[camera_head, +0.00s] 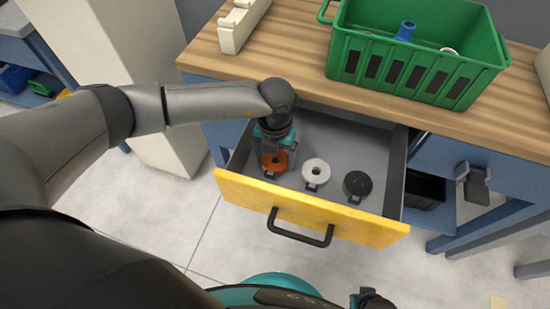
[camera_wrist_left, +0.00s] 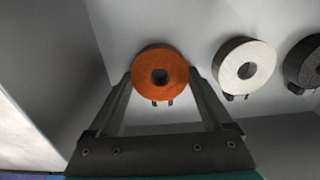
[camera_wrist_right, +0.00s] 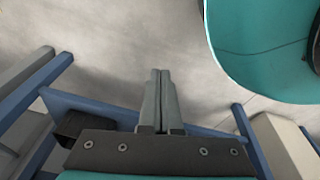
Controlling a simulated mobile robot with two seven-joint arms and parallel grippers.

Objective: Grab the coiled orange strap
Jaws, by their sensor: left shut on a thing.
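The coiled orange strap (camera_head: 272,162) is in the left part of the open drawer (camera_head: 315,207). In the left wrist view the coiled orange strap (camera_wrist_left: 160,62) sits between the fingertips of my left gripper (camera_wrist_left: 160,85), which is shut on it. In the head view my left gripper (camera_head: 273,146) reaches down into the drawer and hides part of the strap. My right gripper (camera_wrist_right: 158,80) shows in its own wrist view, outside the drawer, with its fingers together and nothing between them.
A white coil (camera_head: 316,172) and a black coil (camera_head: 357,184) lie to the right of the orange one in the drawer. The drawer's walls stand around my left gripper. A green crate (camera_head: 395,75) stands on the wooden worktop (camera_head: 300,45) above.

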